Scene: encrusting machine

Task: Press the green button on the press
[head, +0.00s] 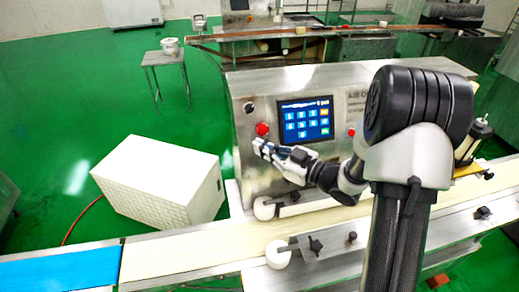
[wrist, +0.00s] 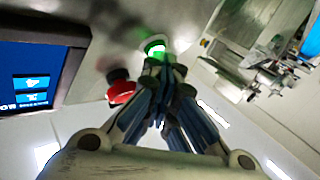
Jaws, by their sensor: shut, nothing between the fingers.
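The press (head: 240,100) is a stainless steel box with a blue touch screen (head: 305,119) on its front. The green button (wrist: 155,47) shows lit in the wrist view, right at the tips of my gripper (wrist: 158,68). I cannot tell whether the tips touch it. In the head view my gripper (head: 260,148) is at the left of the press front, below a red button (head: 262,129), and the green button is hidden behind it. The fingers are shut and empty. The red button also shows in the wrist view (wrist: 120,90), left of the fingers.
A dark knob (head: 249,107) sits above the red button. A second red button (head: 351,132) is right of the screen. A conveyor belt (head: 180,250) runs below the press front. A white box (head: 155,180) stands on the green floor at left.

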